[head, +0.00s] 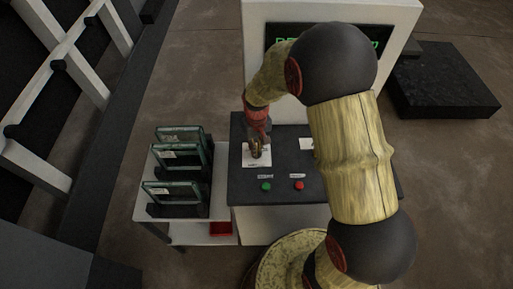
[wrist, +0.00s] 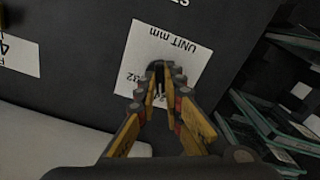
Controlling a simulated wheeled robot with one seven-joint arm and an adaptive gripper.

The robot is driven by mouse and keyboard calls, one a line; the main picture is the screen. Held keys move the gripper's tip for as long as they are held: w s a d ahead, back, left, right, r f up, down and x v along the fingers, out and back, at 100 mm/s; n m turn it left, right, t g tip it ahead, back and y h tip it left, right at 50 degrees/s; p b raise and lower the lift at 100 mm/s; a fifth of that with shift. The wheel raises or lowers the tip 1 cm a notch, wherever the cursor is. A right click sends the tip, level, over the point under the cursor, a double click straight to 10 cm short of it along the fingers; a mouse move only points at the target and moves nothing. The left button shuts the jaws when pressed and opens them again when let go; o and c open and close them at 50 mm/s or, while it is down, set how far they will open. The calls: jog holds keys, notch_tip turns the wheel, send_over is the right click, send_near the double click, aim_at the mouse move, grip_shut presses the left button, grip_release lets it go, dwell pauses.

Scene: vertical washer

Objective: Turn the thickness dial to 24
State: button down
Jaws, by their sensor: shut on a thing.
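The thickness dial's white scale plate (head: 257,159) lies on the left part of the dark control panel (head: 265,210). In the wrist view the plate (wrist: 170,47) appears upside down, with "UNIT mm" and part of a number legible. My gripper (head: 257,148) points down over this plate. In the wrist view its fingertips (wrist: 158,73) are closed together on the dial at the plate's middle. The fingers hide the dial and its pointer, so its setting cannot be read.
A second white label (head: 306,143) is partly hidden behind my arm. A green button (head: 265,186) and a red button (head: 299,185) sit on the panel's front. Glass panes (head: 178,160) stand in racks on the left. A display (head: 285,32) with green text is partly covered.

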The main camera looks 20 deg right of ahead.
jog(key=shift+m, duration=0.3)
jog(key=c, duration=2)
grip_release()
jog(key=shift+o, duration=0.4)
notch_tip(320, 180, up, 12)
